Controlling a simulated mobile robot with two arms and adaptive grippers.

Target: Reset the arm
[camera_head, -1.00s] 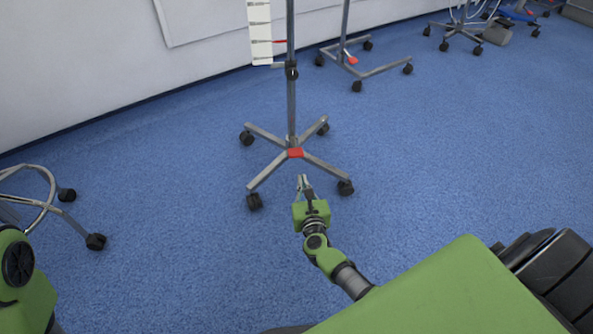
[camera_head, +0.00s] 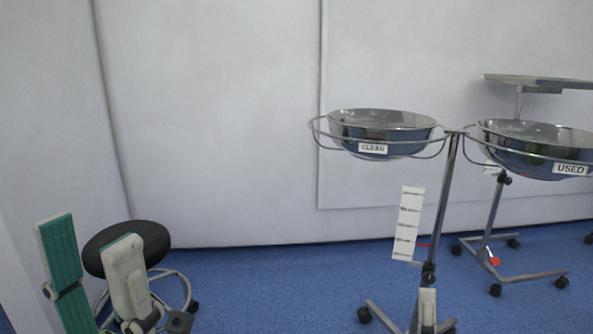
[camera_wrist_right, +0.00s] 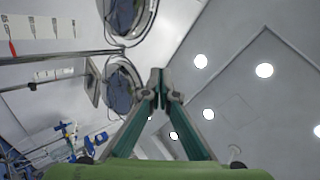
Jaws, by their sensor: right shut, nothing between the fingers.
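My left gripper (camera_head: 84,238) is at the lower left of the head view, pointing up. Its two fingers with teal pads stand clearly apart with nothing between them. My right gripper (camera_head: 428,297) shows only as a pale fingertip piece at the bottom of the head view, in front of the pole of the basin stand. In the right wrist view its two teal fingers (camera_wrist_right: 158,78) meet at the tips, shut and empty. Most of the right arm is out of the head view.
A stand carries a steel basin labelled CLEAN (camera_head: 382,132) and one labelled USED (camera_head: 535,148). A white strip card (camera_head: 408,224) hangs on its pole. A black round stool (camera_head: 150,240) is behind my left gripper. A steel tray stand (camera_head: 540,82) is at the right. Blue floor (camera_head: 290,290) between is clear.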

